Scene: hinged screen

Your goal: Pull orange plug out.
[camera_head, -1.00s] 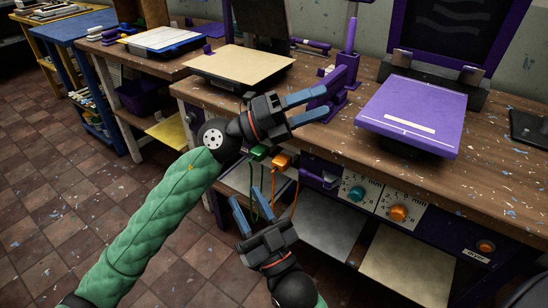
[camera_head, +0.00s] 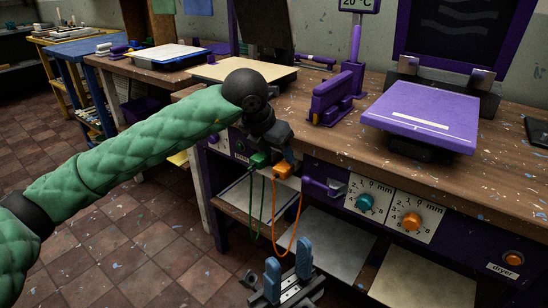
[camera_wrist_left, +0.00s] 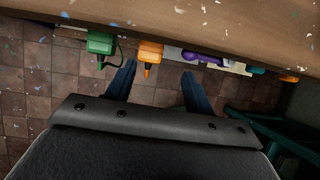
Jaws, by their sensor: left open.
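The orange plug (camera_head: 283,170) sits at the front panel of the workbench, with an orange cord looping down from it. In the left wrist view the orange plug (camera_wrist_left: 150,55) lies between the two fingers and beyond their tips. My left gripper (camera_wrist_left: 158,72) is open and empty there. In the head view my left gripper (camera_head: 290,158) is right at the plug, its fingers mostly hidden behind the wrist. My right gripper (camera_head: 288,262) is lower, below the panel, with its two blue fingers apart and nothing between them.
A green plug (camera_head: 258,160) with a green cord is just left of the orange one; it also shows in the left wrist view (camera_wrist_left: 100,43). A purple handle (camera_head: 322,187) and teal (camera_head: 364,202) and orange knobs (camera_head: 411,221) are to the right. The bench top (camera_head: 330,135) overhangs the panel.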

